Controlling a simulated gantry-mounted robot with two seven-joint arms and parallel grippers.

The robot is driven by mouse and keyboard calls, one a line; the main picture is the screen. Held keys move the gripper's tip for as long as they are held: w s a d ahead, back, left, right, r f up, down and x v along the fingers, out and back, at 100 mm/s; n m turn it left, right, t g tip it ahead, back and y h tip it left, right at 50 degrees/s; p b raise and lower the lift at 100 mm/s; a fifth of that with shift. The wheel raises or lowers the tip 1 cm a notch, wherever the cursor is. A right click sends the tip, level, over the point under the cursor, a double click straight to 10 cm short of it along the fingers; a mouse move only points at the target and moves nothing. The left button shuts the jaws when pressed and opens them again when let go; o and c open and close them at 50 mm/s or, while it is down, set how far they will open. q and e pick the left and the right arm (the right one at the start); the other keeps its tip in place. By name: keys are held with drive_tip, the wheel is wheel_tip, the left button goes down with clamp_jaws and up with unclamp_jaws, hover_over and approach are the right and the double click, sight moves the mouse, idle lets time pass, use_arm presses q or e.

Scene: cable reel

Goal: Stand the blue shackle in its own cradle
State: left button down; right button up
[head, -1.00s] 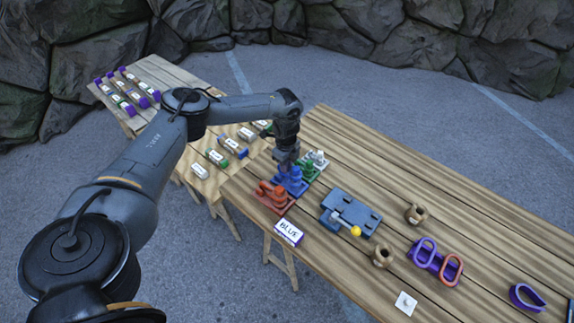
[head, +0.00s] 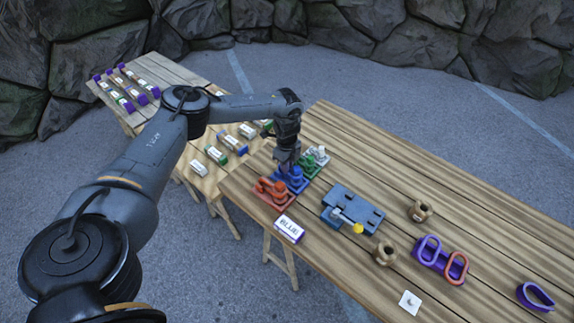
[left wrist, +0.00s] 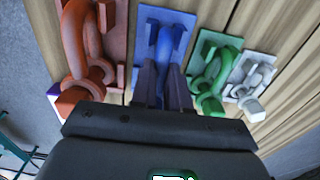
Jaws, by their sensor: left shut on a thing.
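The blue shackle (left wrist: 176,42) is between the fingers of my left gripper (left wrist: 165,88), which is shut on it. It is over a blue base plate (left wrist: 146,30), and its lower part is hidden by my fingers and wrist, so I cannot tell whether it is fully seated. In the head view my left gripper (head: 287,170) points down at the blue shackle (head: 297,178), in a row between the red shackle (head: 273,189) and the green shackle (head: 310,164). My right gripper is out of view.
A white shackle (head: 321,153) ends the row, close beside the green one. A label block (head: 289,229) lies at the near table edge. A grey-blue fixture with a yellow knob (head: 357,229) and wooden rings (head: 385,254) are to the right.

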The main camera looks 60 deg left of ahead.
use_arm(q)
drive_tip(key=shift+f, duration=0.3)
idle(0.4)
drive_tip(key=c, duration=1.1)
unclamp_jaws()
drive_tip(key=shift+o, duration=0.3)
drive_tip(key=shift+f, duration=0.1)
